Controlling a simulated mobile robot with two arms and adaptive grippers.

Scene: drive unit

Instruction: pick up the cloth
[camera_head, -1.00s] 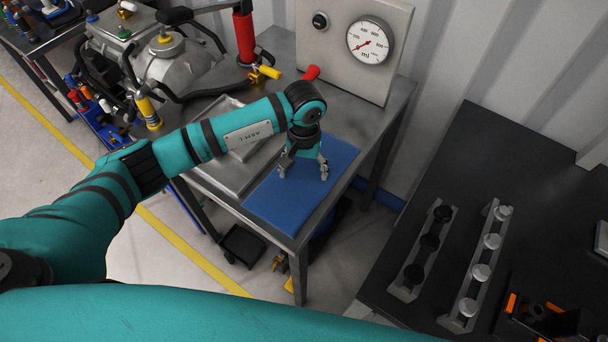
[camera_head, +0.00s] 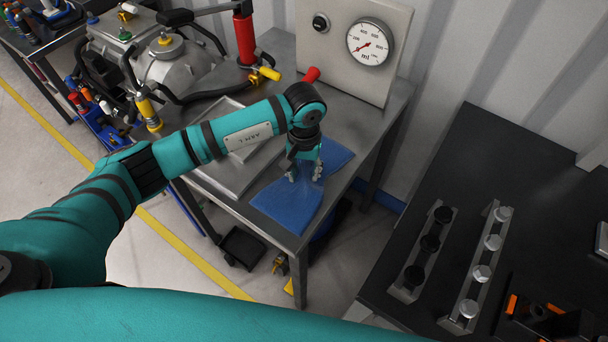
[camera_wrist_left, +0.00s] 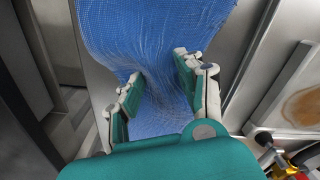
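The blue cloth (camera_head: 290,206) lies on the metal table in the head view, pinched narrow in its middle and fanned out at both ends. My left gripper (camera_head: 305,175) is over its middle, pointing down, with its fingers on the cloth. In the left wrist view the cloth (camera_wrist_left: 150,35) is bunched with creases between the two fingers of the left gripper (camera_wrist_left: 158,88). The fingers are part closed and a gathered fold of cloth fills the space between them. My right gripper is not in view.
A metal tray (camera_head: 228,185) lies left of the cloth on the table. A gauge panel (camera_head: 335,55) stands at the table's back, and a machine with hoses (camera_head: 180,68) at the back left. A dark bench with two racks (camera_head: 420,255) is at the right.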

